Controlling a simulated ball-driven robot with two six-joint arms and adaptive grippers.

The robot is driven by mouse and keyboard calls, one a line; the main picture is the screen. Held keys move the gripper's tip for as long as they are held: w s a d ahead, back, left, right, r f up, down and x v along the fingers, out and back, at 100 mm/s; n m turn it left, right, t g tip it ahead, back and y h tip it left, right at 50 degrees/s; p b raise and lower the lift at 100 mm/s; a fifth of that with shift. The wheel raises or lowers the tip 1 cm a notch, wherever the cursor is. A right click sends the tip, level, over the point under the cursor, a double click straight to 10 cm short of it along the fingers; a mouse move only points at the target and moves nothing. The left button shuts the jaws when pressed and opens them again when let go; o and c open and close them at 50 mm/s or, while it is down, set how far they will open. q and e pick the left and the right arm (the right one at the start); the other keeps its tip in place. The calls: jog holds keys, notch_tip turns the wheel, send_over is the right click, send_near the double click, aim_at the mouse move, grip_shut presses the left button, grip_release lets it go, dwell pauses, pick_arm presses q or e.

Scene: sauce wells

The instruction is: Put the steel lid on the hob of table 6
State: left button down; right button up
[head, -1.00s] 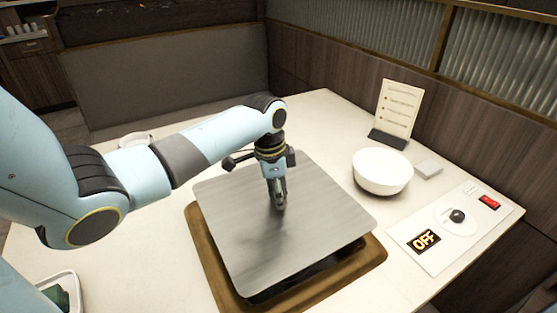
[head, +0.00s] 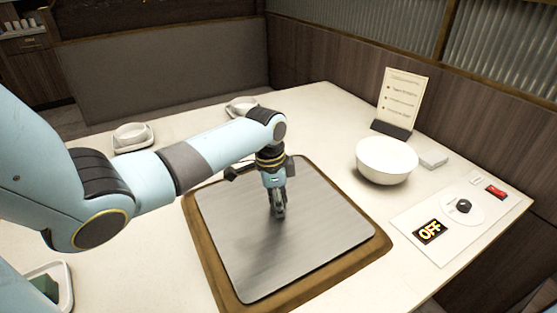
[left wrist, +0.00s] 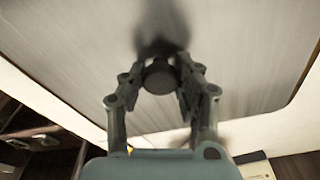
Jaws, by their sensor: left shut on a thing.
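The steel lid (head: 315,235) is a flat, brushed square plate. In the head view it lies over the hob, inside the brown wooden frame (head: 218,278), with its edges close to the frame all round. The hob's dark opening is hidden under it. My left gripper (head: 278,212) points down at the middle of the lid. In the left wrist view its fingers (left wrist: 160,78) are closed around the lid's round dark knob (left wrist: 159,77). My right gripper is not in either view.
A white bowl (head: 386,162) stands right of the hob, with a menu stand (head: 402,104) behind it. A control panel (head: 450,222) reading OFF is at the right edge. White cups (head: 132,136) stand at the back left, and a tray (head: 62,275) is at the front left.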

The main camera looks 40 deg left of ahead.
pick_arm(q)
jog(key=shift+f, duration=0.4)
dwell(0.7)
jog(key=shift+c, duration=0.4)
grip_release()
jog(key=shift+r, duration=0.1)
dwell(0.4)
jog(key=shift+r+p, duration=1.5)
jog(key=shift+p, duration=0.4)
notch_tip(320, 180, up, 8)
jog(key=p, duration=0.8)
jog(key=shift+f, duration=0.1)
